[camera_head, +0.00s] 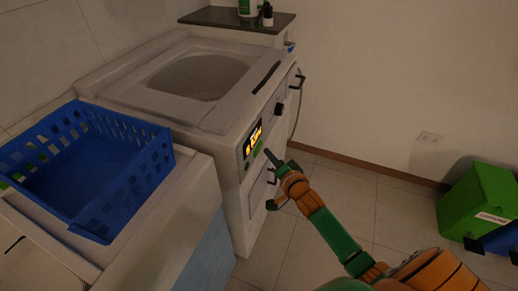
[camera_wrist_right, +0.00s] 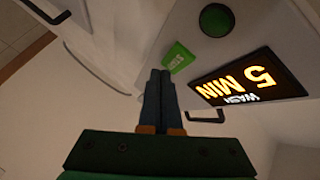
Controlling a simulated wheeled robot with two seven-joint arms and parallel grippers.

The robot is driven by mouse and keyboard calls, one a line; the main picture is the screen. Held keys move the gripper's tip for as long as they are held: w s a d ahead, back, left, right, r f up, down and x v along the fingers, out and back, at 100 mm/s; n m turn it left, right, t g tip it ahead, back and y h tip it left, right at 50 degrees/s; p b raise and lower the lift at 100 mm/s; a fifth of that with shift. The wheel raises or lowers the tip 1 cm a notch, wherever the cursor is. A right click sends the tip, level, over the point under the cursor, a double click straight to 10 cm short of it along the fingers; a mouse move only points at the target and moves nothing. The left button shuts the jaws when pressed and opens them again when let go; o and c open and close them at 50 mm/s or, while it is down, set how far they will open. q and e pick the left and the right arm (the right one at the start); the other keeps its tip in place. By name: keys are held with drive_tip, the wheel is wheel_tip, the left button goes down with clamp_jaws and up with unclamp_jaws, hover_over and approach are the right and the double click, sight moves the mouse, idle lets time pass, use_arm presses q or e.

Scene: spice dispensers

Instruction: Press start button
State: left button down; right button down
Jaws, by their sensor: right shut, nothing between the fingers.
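The white washing machine (camera_head: 236,150) has a lit display (camera_head: 253,138) on its front panel. The display also shows in the right wrist view (camera_wrist_right: 248,82), where it reads "5 MIN". Beside it there is a small green square button (camera_wrist_right: 178,57) with a label too small to read surely, and a dark green round button (camera_wrist_right: 215,20). My right gripper (camera_head: 268,154) is shut and empty, its tips right by the panel. In the wrist view its fingertips (camera_wrist_right: 160,73) are just below the square button; I cannot tell whether they touch. My left gripper is not in view.
A blue basket (camera_head: 150,178) sits on a white unit (camera_head: 165,240) left of the machine. A dark shelf (camera_head: 225,20) with bottles stands behind. A green bin (camera_head: 480,200) is at the far right. The floor between is clear.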

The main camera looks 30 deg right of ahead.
drive_tip(key=shift+w+a, duration=0.1)
idle(0.5)
drive_tip(key=shift+w+a, duration=0.2)
drive_tip(key=shift+w+a, duration=0.25)
drive_tip(key=shift+w, duration=0.05)
idle(0.6)
drive_tip(key=shift+s+d, duration=0.1)
idle(0.4)
drive_tip(key=shift+s+d+p, duration=0.4)
drive_tip(key=shift+s+p, duration=0.05)
drive_tip(key=shift+s, duration=0.05)
drive_tip(key=s+d+p, duration=0.2)
drive_tip(key=s+d, duration=0.1)
drive_tip(key=shift+s+d, duration=0.15)
drive_tip(key=shift+s, duration=0.25)
